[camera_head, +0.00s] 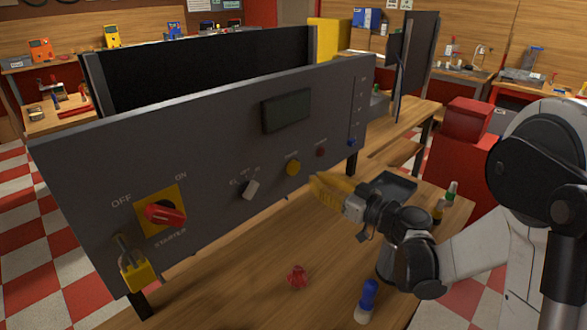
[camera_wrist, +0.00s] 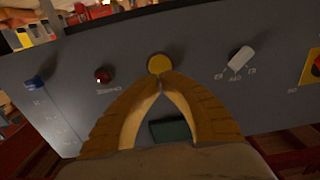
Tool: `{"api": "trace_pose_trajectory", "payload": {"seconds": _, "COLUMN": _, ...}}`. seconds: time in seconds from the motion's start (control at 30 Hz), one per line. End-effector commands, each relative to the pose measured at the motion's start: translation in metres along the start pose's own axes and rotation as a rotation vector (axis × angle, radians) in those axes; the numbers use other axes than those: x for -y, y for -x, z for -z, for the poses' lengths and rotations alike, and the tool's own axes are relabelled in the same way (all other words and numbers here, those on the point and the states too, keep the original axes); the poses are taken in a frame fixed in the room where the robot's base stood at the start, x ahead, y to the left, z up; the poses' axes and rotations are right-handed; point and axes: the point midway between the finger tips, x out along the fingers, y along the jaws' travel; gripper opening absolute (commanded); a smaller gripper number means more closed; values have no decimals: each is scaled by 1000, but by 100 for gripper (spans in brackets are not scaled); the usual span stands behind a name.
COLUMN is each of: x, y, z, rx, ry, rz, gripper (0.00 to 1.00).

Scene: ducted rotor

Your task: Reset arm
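My gripper (camera_head: 316,183) has yellow fingers and is in front of the grey control panel (camera_head: 215,150), just right of the yellow round button (camera_head: 293,167). In the wrist view the panel is upside down. There the fingertips (camera_wrist: 162,82) meet, with nothing seen between them, and overlap the lower edge of the yellow button (camera_wrist: 160,65). I cannot tell whether they touch it. My arm reaches in from the right, bent low over the table.
The panel also bears a red starter switch (camera_head: 164,213), a white selector knob (camera_head: 250,189), a red button (camera_head: 321,152) and a yellow padlock (camera_head: 137,275). A red knob (camera_head: 297,277) and a blue-and-white item (camera_head: 366,300) are on the wooden table (camera_head: 235,285). A dark tray (camera_head: 397,184) lies behind my arm.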

Motion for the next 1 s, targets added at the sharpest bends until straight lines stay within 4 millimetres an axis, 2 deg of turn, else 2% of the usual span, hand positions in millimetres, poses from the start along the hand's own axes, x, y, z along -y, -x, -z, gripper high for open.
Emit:
{"api": "trace_pose_trajectory", "payload": {"seconds": 0.23, "x": 6, "y": 2, "z": 2, "rx": 33, "ry": -15, "rz": 4, "gripper": 0}}
{"api": "trace_pose_trajectory", "payload": {"seconds": 0.37, "x": 25, "y": 11, "z": 5, "rx": 146, "ry": -68, "rz": 7, "gripper": 0}}
{"api": "trace_pose_trajectory", "payload": {"seconds": 0.47, "x": 45, "y": 28, "z": 5, "rx": 275, "ry": -127, "rz": -10, "gripper": 0}}
{"api": "trace_pose_trajectory", "payload": {"seconds": 0.67, "x": 80, "y": 82, "z": -4, "rx": 526, "ry": -237, "rz": -114, "gripper": 0}}
{"api": "trace_pose_trajectory", "payload": {"seconds": 0.8, "x": 99, "y": 131, "z": -13, "rx": 675, "ry": -298, "rz": -237, "gripper": 0}}
{"api": "trace_pose_trajectory", "payload": {"seconds": 1.0, "x": 115, "y": 210, "z": -28, "rx": 830, "ry": -354, "rz": -466, "gripper": 0}}
